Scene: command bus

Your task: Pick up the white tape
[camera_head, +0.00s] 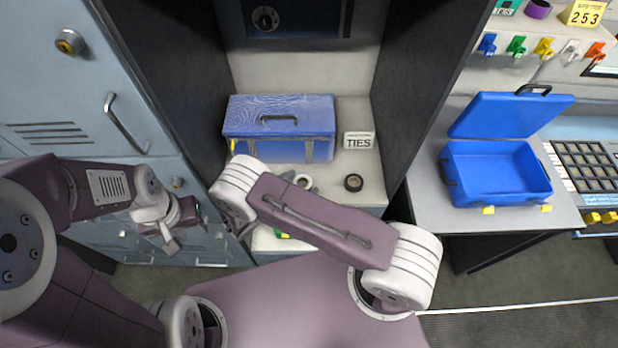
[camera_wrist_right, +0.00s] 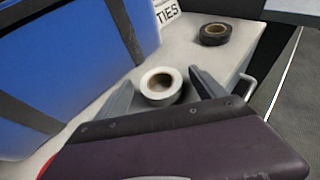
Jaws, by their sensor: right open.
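The white tape (camera_head: 303,181) is a small roll on the pale shelf, partly hidden behind my right arm in the head view. In the right wrist view the white tape (camera_wrist_right: 161,84) lies between the two grey fingers of my right gripper (camera_wrist_right: 163,92). The fingers stand apart on either side of it, with a gap visible; I cannot tell whether either touches it. My left gripper (camera_head: 184,230) hangs at the left, in front of the lockers and away from the tape. Its jaw opening is unclear.
A blue toolbox (camera_head: 278,122) stands behind the tape. A black tape (camera_head: 354,183) and a TIES box (camera_head: 358,140) are to its right. Dark cabinet walls bound the shelf on both sides. An open blue case (camera_head: 495,172) sits on the right desk.

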